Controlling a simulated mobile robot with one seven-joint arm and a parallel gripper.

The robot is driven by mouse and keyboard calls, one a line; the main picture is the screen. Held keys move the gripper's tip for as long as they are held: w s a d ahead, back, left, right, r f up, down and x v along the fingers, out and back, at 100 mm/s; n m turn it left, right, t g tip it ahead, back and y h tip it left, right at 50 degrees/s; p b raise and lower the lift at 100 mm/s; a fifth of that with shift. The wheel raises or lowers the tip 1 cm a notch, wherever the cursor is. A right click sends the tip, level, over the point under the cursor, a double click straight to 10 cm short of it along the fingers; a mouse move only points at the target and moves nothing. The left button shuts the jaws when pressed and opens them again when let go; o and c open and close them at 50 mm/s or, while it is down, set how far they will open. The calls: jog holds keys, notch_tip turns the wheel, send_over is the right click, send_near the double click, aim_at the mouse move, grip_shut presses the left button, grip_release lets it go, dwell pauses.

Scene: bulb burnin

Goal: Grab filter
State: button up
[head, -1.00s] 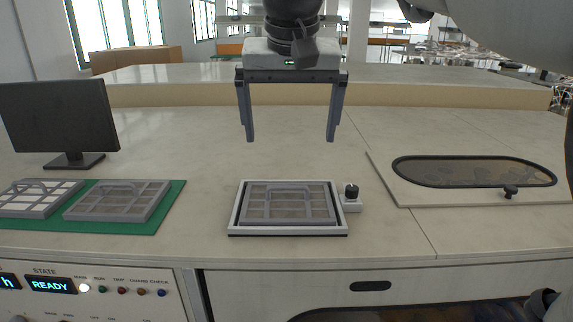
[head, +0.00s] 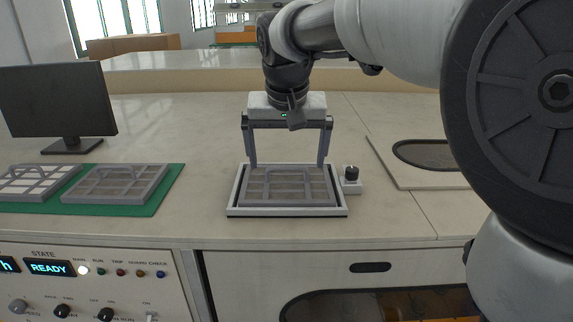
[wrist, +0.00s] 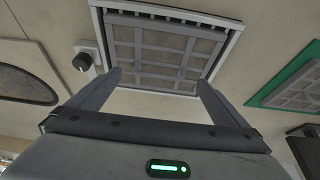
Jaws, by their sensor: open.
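A grey framed filter (head: 288,187) with a grid face lies in a white-rimmed tray (head: 232,207) on the bench. It also shows in the wrist view (wrist: 165,52). My gripper (head: 289,165) is open above the back part of this filter, its two fingers spread toward the left and right sides. I cannot tell whether the fingertips touch the frame. Two more filters lie on a green mat (head: 150,208) at the left: a grey one (head: 116,184) and a paler one (head: 32,182).
A black knob on a white base (head: 351,180) stands just right of the tray. A panel with a dark oval window (head: 425,154) lies farther right, partly behind my arm. A monitor (head: 58,103) stands at the back left. Bench between mat and tray is clear.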

aim_at(287, 169)
jog(key=x, duration=0.3)
jog(key=shift+w+f, duration=0.15)
jog(key=shift+f, duration=0.2)
jog(key=shift+r, duration=0.1)
jog(key=c, duration=1.2)
